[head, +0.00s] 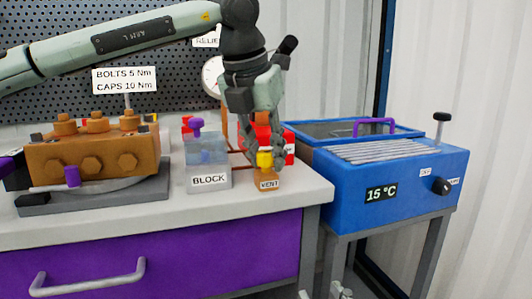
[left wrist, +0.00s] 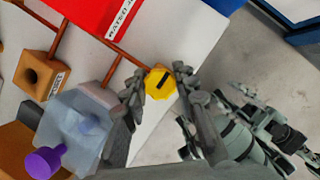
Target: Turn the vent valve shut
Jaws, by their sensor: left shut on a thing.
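The vent valve is a small brass-brown block with a VENT label (head: 268,184) at the front right corner of the bench. Its yellow knob (head: 264,160) sits on top and also shows in the left wrist view (left wrist: 160,83), with a black slanting mark on its face. My left gripper (head: 265,155) points down over the valve and is shut on the knob, with one finger on each side. My right gripper (head: 340,291) shows only partly at the bottom edge of the head view, below the bench; its jaws cannot be made out.
A clear block with a purple knob (head: 207,160) stands just left of the valve. A red box (head: 289,146) and copper pipes are behind it. An orange-brown pump (head: 95,150) is at the left.

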